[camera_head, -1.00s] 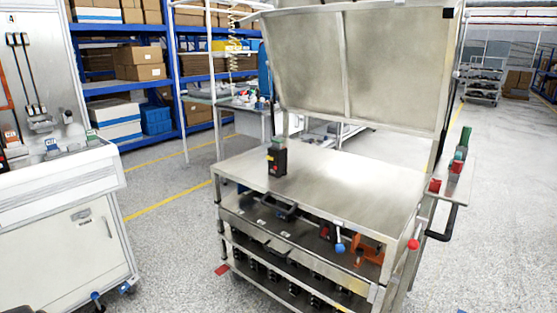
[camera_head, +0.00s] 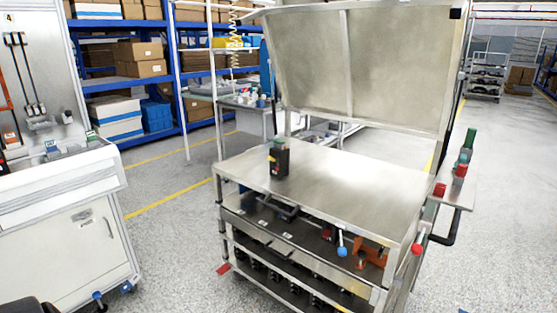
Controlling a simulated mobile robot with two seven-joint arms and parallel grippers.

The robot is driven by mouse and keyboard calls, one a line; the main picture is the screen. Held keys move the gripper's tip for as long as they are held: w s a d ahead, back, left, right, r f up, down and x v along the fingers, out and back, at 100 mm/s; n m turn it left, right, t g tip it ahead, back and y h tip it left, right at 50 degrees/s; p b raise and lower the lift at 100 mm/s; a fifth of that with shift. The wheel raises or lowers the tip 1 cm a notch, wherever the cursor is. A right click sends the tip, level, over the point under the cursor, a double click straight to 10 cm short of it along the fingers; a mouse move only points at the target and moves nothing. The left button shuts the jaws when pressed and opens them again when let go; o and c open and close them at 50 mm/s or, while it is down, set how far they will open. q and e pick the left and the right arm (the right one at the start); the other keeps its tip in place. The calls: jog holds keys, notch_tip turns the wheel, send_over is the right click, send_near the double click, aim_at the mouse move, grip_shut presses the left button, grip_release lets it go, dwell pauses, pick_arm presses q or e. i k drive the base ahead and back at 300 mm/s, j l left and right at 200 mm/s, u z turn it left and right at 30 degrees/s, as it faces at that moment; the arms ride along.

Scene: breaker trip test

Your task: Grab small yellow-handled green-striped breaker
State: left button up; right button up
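A small dark breaker (camera_head: 279,160) stands upright on the steel top of the cart, near its back left edge. It has a green part on top and small red and yellow marks on its front. I cannot make out a green stripe or a yellow handle clearly at this size. Nothing touches the breaker. Neither of my grippers can be made out in this view. A dark shape shows at the bottom left edge, but I cannot tell what it is.
The steel cart top (camera_head: 350,185) is otherwise clear, with a raised panel (camera_head: 370,70) behind it. A side shelf (camera_head: 456,192) holds red and green pieces. A white cabinet (camera_head: 70,235) stands left, with open floor between.

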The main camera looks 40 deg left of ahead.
aim_at(281, 154)
jog(key=i+j, duration=0.3)
jog(key=j, duration=0.15)
jog(key=i+j, duration=0.25)
jog(key=j, duration=0.2)
jog(key=i+j, duration=0.3)
jog(key=j, duration=0.15)
jog(key=i+j, duration=0.25)
jog(key=j, duration=0.25)
